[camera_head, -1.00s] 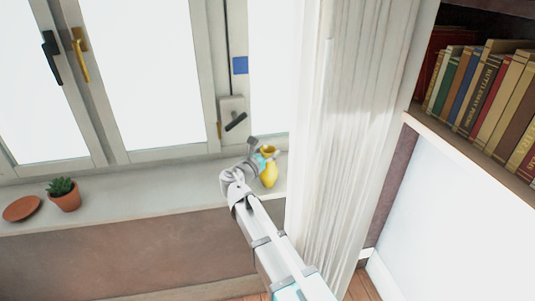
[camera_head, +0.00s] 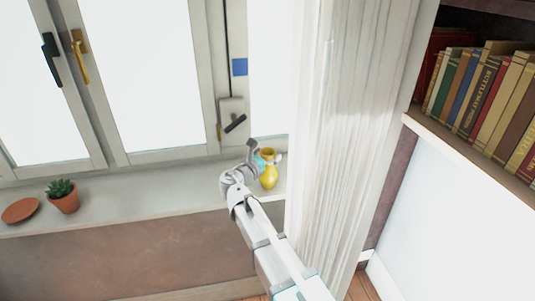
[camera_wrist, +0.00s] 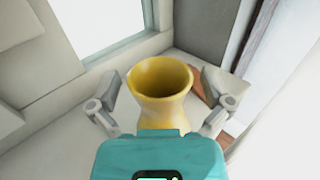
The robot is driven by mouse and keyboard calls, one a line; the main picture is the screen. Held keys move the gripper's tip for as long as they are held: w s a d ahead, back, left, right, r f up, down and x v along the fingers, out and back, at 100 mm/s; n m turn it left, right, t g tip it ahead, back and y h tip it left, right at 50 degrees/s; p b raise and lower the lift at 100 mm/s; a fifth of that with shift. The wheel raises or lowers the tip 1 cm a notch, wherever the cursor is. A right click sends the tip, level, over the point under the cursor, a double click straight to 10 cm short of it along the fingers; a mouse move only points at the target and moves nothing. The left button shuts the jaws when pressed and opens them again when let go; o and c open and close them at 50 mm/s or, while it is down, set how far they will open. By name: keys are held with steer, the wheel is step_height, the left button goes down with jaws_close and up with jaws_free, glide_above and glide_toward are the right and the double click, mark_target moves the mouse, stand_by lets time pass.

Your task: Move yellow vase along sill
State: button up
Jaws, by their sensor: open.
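The yellow vase (camera_head: 268,171) stands upright on the window sill (camera_head: 135,190), near its right end by the white curtain. In the wrist view the vase (camera_wrist: 160,82) shows its open round mouth and part of its body; its lower part is hidden by my gripper's teal housing. My gripper (camera_wrist: 164,100) is open, with one finger on each side of the vase. I see gaps between the fingers and the vase's rim; lower contact cannot be told. In the head view my gripper (camera_head: 264,160) is at the vase and partly covers its left side.
A small potted plant (camera_head: 63,197) and a terracotta saucer (camera_head: 20,210) are at the sill's left. The sill between plant and vase is clear. A white curtain (camera_head: 345,130) hangs just right of the vase. Window handles (camera_head: 235,123) stick out behind. Bookshelves (camera_head: 480,150) are at far right.

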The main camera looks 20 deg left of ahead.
steer(key=shift+r, duration=0.15)
steer(key=v, duration=1.2)
steer(key=shift+d, duration=0.15)
stand_by(0.3)
